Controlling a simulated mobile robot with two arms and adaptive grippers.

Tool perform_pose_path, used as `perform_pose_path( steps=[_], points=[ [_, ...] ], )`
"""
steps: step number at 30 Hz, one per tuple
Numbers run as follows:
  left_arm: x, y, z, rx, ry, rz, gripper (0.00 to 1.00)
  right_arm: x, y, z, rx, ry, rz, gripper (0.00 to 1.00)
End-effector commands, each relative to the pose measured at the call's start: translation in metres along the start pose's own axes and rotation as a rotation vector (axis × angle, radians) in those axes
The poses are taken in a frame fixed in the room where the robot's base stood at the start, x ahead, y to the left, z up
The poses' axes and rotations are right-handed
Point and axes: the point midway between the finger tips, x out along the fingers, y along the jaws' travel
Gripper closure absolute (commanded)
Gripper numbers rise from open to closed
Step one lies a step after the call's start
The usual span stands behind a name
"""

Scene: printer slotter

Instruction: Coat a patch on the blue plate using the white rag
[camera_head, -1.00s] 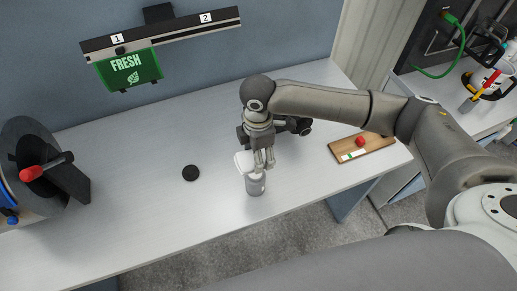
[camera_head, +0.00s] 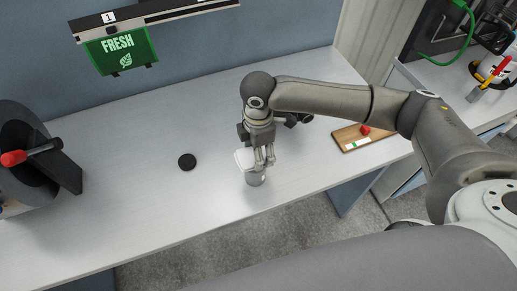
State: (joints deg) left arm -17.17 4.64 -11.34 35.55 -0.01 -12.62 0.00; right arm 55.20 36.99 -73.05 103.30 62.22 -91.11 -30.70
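My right gripper (camera_head: 264,160) reaches down over the worktable, its fingers at the top of a small grey can (camera_head: 256,179). A white piece (camera_head: 244,159), perhaps the white rag, sits at the left of the fingers, against the can's upper side. I cannot tell whether the fingers are shut on the white piece, on the can, or on neither. No blue plate can be made out. My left gripper is not in view.
The pale worktable (camera_head: 130,190) is mostly clear. A black disc (camera_head: 187,162) lies left of the can. A wooden board (camera_head: 372,141) with a red ball (camera_head: 365,130) lies right. A dark round device with a red handle (camera_head: 14,158) stands left. A green FRESH sign (camera_head: 120,49) hangs behind.

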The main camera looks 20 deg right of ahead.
Motion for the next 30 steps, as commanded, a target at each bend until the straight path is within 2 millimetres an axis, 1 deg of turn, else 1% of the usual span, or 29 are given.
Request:
perform_pose_path(
  steps=[13,30],
  points=[
    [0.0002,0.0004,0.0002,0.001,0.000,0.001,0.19,0.0004,0.0002,0.0001,0.000,0.000,0.000,0.59],
    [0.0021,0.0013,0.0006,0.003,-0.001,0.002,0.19,0.0072,0.0002,0.0000,0.000,0.000,0.000,0.59]
  ],
)
